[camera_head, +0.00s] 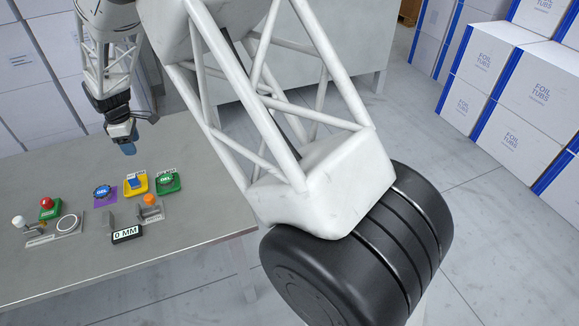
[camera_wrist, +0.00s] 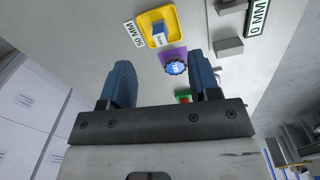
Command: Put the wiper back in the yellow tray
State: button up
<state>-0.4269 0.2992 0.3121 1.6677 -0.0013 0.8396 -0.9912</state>
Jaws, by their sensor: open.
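The yellow tray (camera_head: 143,190) lies on the grey table, and it also shows at the top of the wrist view (camera_wrist: 147,20). A small blue and white block (camera_head: 135,182), which seems to be the wiper, sits in the tray; in the wrist view the block (camera_wrist: 158,36) lies at the tray's near edge. I cannot tell whether it rests flat. My gripper (camera_head: 128,149) hangs in the air beyond the tray, apart from it. In the wrist view its two blue fingers (camera_wrist: 162,80) are spread with nothing between them.
A purple mat with a blue gel cap (camera_head: 102,191) is left of the tray, and a green mat with a cap (camera_head: 167,181) is right. Grey blocks, an orange knob (camera_head: 149,200) and a 0 MM sign (camera_head: 127,234) stand nearer. A red ball (camera_head: 46,202) is left.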

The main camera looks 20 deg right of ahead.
jog(key=s+d+r+m+t, duration=0.1)
jog(key=s+d+r+m, duration=0.7)
jog(key=s+d+r, duration=1.25)
jog(key=s+d+m, duration=0.2)
jog(key=s+d, duration=0.3)
jog(key=s, duration=0.4)
jog(key=s+d+f+m+t, duration=0.1)
jog(key=s+d+m, duration=0.2)
jog(key=s, duration=0.6)
jog(key=s+d+m, duration=0.3)
jog(key=s+d, duration=0.3)
jog(key=s, duration=0.2)
jog(key=shift+s+d+f, duration=0.25)
jog(key=shift+s+d, duration=0.15)
